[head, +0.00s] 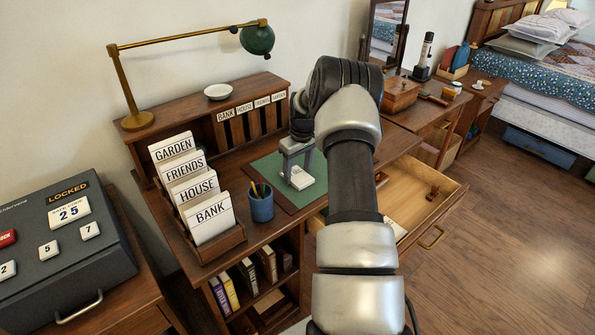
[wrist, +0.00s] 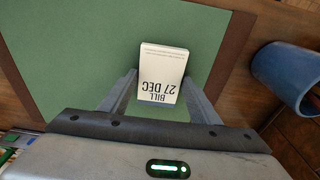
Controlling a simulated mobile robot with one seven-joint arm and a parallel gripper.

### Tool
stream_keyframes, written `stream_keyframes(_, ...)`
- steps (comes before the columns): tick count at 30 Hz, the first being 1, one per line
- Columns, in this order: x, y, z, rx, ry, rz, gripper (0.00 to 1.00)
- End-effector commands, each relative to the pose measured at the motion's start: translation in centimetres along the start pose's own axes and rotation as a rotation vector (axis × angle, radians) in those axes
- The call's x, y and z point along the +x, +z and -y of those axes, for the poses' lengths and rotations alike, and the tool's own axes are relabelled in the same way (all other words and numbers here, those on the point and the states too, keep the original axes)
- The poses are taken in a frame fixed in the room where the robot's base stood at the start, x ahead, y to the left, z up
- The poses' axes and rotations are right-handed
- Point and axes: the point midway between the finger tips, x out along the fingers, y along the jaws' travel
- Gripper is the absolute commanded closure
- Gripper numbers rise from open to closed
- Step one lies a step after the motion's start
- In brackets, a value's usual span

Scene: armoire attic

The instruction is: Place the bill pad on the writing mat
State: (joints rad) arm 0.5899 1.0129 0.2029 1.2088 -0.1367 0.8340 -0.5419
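The bill pad (wrist: 161,72) is a small white block marked "BILL 27 DEC" in the wrist view. It also shows in the head view (head: 298,179), at the green writing mat (head: 266,169) on the desk. My gripper (head: 298,165) points down over the mat. In the wrist view my gripper's fingertips (wrist: 161,76) meet both sides of the pad, and my gripper looks shut on it. Green mat (wrist: 85,50) fills the view behind the pad. Whether the pad's underside touches the mat is hidden.
A blue pen cup (head: 261,204) stands left of the mat, near the card rack (head: 207,240). An open drawer (head: 420,190) juts out at the desk's front right.

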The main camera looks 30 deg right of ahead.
Motion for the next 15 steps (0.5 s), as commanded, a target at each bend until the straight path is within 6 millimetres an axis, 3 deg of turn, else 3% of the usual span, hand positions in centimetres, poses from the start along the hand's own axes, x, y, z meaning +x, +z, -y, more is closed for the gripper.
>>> stream_keyframes(2,0.0,0.0,0.0,0.000,0.000,0.001,0.29)
stream_keyframes(11,-0.2,0.0,0.0,0.000,0.000,0.000,0.29)
stream_keyframes(15,-1.3,-0.1,0.0,0.000,0.001,-0.001,0.29)
